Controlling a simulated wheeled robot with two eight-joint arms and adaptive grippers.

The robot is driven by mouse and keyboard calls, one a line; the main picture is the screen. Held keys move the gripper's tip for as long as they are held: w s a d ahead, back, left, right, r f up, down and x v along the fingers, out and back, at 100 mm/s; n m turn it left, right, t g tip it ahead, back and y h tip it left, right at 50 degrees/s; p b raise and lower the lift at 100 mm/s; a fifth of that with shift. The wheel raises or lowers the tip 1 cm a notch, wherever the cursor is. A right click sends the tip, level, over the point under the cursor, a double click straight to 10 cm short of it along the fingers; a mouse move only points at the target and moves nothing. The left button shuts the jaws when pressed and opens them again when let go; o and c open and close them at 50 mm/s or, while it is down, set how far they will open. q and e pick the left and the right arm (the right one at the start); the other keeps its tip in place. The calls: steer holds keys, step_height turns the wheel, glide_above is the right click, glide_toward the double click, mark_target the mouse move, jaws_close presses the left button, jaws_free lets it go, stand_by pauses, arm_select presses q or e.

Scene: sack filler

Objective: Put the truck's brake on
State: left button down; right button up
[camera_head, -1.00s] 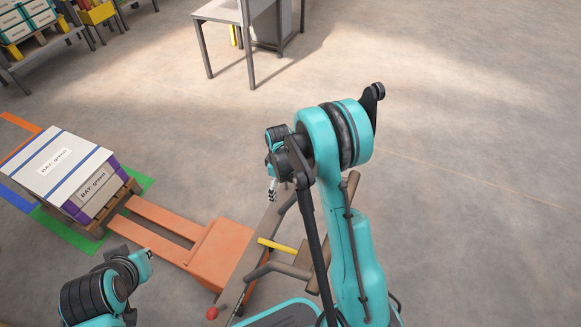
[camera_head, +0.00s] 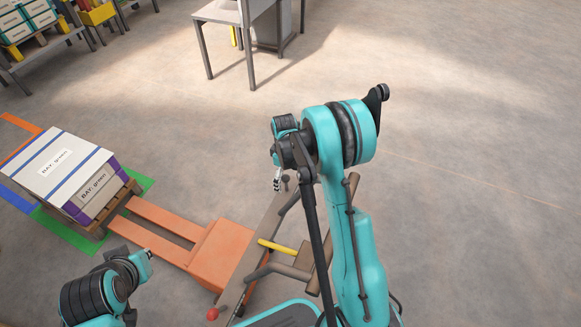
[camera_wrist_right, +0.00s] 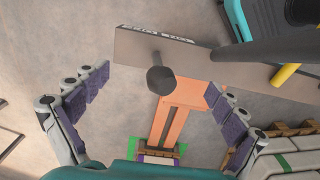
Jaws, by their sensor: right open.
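The orange pallet truck (camera_head: 215,250) stands with its forks under a pallet at left. A grey-brown panel (camera_head: 240,277) crosses its near end; it also shows in the wrist view (camera_wrist_right: 205,62), with a small label strip on its edge. A dark round-headed lever (camera_wrist_right: 160,78) stands out from this panel and shows in the head view (camera_head: 285,179). My right gripper (camera_head: 277,183) is beside the lever. In the wrist view my right gripper (camera_wrist_right: 158,82) is open, its fingers on either side of the lever's head, apart from it. My left gripper is not visible, only its arm at lower left.
A yellow bar (camera_head: 277,247), brown handle tubes (camera_head: 285,270) and a red knob (camera_head: 213,313) are at the truck's near end. The loaded pallet (camera_head: 97,215) carries a box marked BAY: green (camera_head: 57,163). A table (camera_head: 222,14) stands behind. Floor at right is clear.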

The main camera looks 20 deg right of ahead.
step_height(320, 180, up, 7)
steer(key=p, duration=0.3)
steer(key=shift+f+p, duration=0.1)
steer(key=shift+p, duration=0.25)
steer(key=shift+f, duration=0.1)
steer(key=s+a+r+m+t, duration=0.2)
steer(key=s+r, duration=0.2)
steer(key=r, duration=0.4)
steer(key=s+a+r+m+t, duration=0.1)
steer(key=s+a+r+m, duration=0.1)
steer(key=s+r, duration=0.35)
steer(key=s+a+r+m+t, duration=0.3)
steer(key=s+r, duration=0.3)
steer(key=s, duration=0.5)
steer(key=shift+s+a+r+m+t, duration=0.15)
steer(key=shift+s+a+m+t, duration=0.2)
steer(key=shift+m+t, duration=0.3)
